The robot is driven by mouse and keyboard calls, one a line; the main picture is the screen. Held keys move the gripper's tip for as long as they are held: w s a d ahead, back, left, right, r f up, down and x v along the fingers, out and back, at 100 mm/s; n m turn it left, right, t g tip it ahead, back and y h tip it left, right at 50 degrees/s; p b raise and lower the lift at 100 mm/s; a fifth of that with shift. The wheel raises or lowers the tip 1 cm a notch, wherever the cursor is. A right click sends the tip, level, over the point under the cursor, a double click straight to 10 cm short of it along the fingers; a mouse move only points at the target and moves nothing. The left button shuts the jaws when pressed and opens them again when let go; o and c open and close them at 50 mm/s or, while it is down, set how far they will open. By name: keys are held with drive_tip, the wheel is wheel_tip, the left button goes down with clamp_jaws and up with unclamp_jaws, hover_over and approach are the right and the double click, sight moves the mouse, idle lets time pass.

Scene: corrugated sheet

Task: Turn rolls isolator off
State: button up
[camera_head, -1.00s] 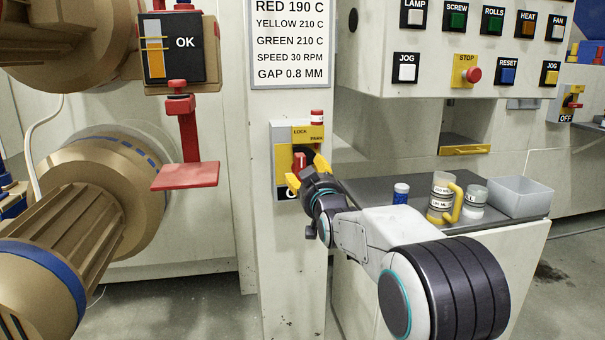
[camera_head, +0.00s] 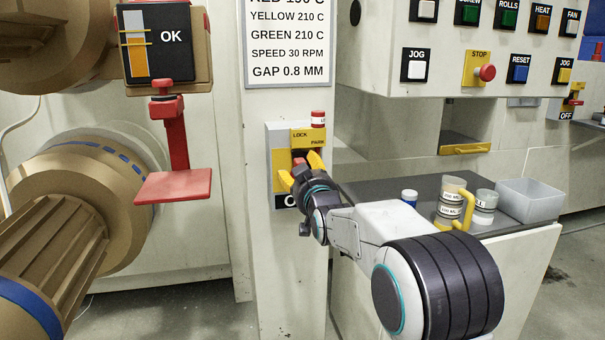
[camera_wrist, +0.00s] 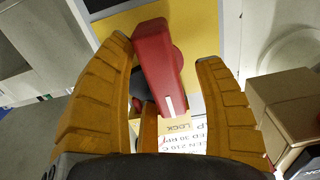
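An isolator box (camera_head: 280,155) with a yellow plate marked LOCK and PARK is mounted on the pale post. Its red handle (camera_wrist: 157,65) shows between my fingers in the wrist view, with a white line near its end. In the head view the handle (camera_head: 298,158) is mostly hidden by my gripper. My gripper (camera_head: 300,169) is at the box front, its two yellow fingers apart, one on each side of the handle. In the wrist view the left finger is close to the handle and a gap shows on the right. The label under the handle is mostly covered.
A red-and-white capped piece (camera_head: 318,119) sits on the box's upper right. A button panel (camera_head: 440,65) overhangs at right. Below it a counter (camera_head: 375,190) holds jars and a grey bin (camera_head: 530,199). A red bracket (camera_head: 175,185) juts out at left. Another switch marked OFF (camera_head: 566,114) is far right.

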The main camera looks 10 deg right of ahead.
drive_tip(key=c, duration=1.2)
drive_tip(key=shift+c, duration=0.2)
drive_tip(key=shift+n, duration=0.3)
drive_tip(key=n, duration=0.3)
drive_tip(key=shift+a+r+n, duration=0.15)
drive_tip(key=shift+a+n, duration=0.05)
drive_tip(key=shift+n, duration=0.2)
drive_tip(key=n, duration=0.4)
drive_tip(key=shift+a+n, duration=0.2)
drive_tip(key=shift+n, duration=0.1)
drive_tip(key=n, duration=0.4)
drive_tip(key=shift+a+n+y, duration=0.2)
drive_tip(key=shift+n+y, duration=0.1)
drive_tip(key=shift+y, duration=0.1)
drive_tip(key=shift+a+n, duration=0.1)
drive_tip(key=shift+n, duration=2.1)
